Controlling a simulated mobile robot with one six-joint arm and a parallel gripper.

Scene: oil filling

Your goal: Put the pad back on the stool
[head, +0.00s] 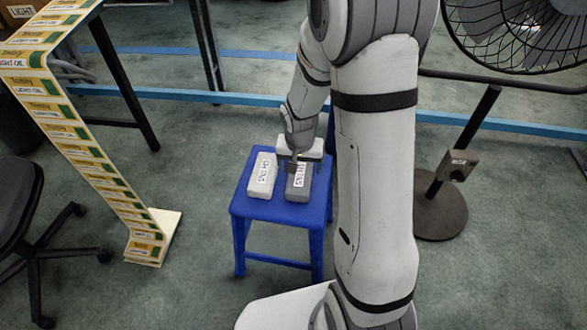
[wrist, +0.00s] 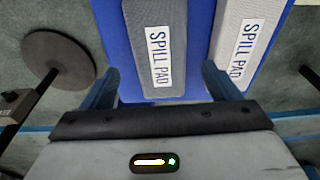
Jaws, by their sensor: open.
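The blue stool (head: 308,215) stands on the floor with two pads lying side by side on its seat. The dark grey pad (head: 299,190) is on the right in the head view, and the light grey pad (head: 262,175) is on the left. Both carry a white label, which reads "SPILL PAD" in the wrist view. My gripper (head: 294,161) is at the far end of the dark pad. In the wrist view its open fingers (wrist: 160,68) lie either side of the dark pad (wrist: 187,20), with gaps visible. The light pad (wrist: 245,15) is beyond the right finger.
A yellow-and-white labelled stand (head: 105,180) is left of the stool, with a black chair (head: 25,215) farther left. A fan (head: 525,35) and a round-based post (head: 440,215) stand to the right. Floor in front of the stool's left side is clear.

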